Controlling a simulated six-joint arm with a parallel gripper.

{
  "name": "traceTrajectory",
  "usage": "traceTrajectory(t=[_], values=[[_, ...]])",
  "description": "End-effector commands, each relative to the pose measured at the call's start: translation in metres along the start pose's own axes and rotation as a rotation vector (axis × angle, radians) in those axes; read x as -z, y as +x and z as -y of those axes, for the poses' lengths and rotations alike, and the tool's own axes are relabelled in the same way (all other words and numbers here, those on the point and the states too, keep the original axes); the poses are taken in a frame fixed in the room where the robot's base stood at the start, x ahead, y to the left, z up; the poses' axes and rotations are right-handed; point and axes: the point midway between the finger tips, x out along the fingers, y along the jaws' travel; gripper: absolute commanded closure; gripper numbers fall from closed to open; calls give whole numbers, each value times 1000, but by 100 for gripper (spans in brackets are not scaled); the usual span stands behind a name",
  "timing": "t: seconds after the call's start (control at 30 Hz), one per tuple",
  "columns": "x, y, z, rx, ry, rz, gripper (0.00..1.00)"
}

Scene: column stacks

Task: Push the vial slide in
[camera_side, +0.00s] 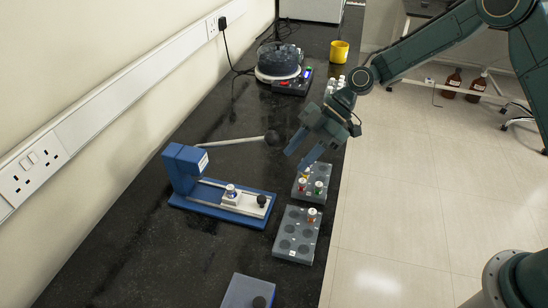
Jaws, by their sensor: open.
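The blue device (183,168) stands on the black bench, with a long lever ending in a black ball (272,138). Its blue base carries rails and a pale vial slide (246,206) with a black knob (262,201). A small vial (231,190) sits upright in the slide, which is out toward the right end of the rails. My gripper (297,160) is open, above and to the right of the device, close to the rear vial rack. Nothing shows between its fingers.
A rear rack (318,174) holds several capped vials. A front rack (292,246) holds one vial (312,215). A grey-blue box (245,290) lies near the front. A round appliance (278,62) and a yellow cup (339,51) stand farther back.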

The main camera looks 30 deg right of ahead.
Motion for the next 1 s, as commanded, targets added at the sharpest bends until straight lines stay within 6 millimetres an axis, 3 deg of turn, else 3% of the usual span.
traceTrajectory(t=[0.7, 1.0], values=[[0, 102, 1, 2, 0, 1, 57], [0, 123, 0, 0, 0, 1, 57]])
